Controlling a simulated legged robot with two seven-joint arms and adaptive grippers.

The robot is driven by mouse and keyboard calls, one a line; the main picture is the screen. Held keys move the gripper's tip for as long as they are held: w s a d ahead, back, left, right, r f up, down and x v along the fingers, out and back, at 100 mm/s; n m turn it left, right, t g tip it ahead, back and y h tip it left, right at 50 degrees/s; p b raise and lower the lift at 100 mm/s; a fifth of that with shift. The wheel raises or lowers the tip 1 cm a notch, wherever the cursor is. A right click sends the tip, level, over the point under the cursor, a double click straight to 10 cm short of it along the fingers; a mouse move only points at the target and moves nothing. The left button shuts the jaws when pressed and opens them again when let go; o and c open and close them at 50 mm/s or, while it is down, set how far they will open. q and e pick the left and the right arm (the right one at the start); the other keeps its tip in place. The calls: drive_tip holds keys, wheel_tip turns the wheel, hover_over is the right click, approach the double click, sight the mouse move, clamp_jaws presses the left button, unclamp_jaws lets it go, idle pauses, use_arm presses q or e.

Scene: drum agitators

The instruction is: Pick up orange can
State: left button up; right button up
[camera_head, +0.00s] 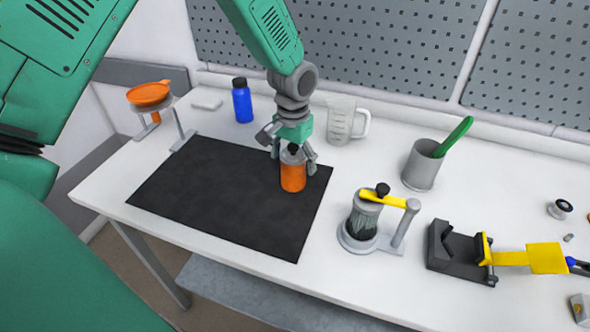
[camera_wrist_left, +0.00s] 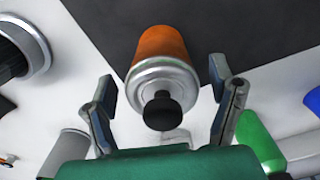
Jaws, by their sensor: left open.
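The orange can (camera_head: 293,177) stands upright near the right end of the black mat (camera_head: 225,195). It has a grey metal shoulder and a black cap. My left gripper (camera_head: 292,160) is above it, pointing down, with its fingers spread around the can's upper part. In the left wrist view the orange can (camera_wrist_left: 160,50) lies between and beyond the two open fingers of the left gripper (camera_wrist_left: 165,100), with a gap on each side. My right gripper is not visible in the head view.
A blue bottle (camera_head: 242,100) and a clear jug (camera_head: 341,122) stand behind the mat. To the right are a jar on a stand (camera_head: 362,220), a grey cup with a green handle (camera_head: 422,167) and a black block with a yellow arm (camera_head: 460,252). An orange bowl (camera_head: 148,93) sits far left.

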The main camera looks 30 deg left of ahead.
use_arm(q)
drive_tip(key=shift+w+a+f, duration=0.15)
drive_tip(key=shift+a+f, duration=0.3)
drive_tip(key=shift+f, duration=0.3)
drive_tip(key=shift+d+r, duration=0.15)
drive_tip(key=shift+d, duration=0.25)
drive_tip(key=c, duration=1.3)
drive_tip(key=shift+d, duration=0.2)
drive_tip(key=shift+c, duration=0.4)
drive_tip(key=shift+a+r, duration=0.2)
drive_tip(key=shift+r, duration=0.3)
wheel_tip(320, 180, up, 8)
drive_tip(key=shift+r+b, duration=0.25)
drive_tip(key=shift+b, duration=0.1)
drive_tip(key=shift+d+r, duration=0.15)
drive_tip(key=shift+r, duration=0.15)
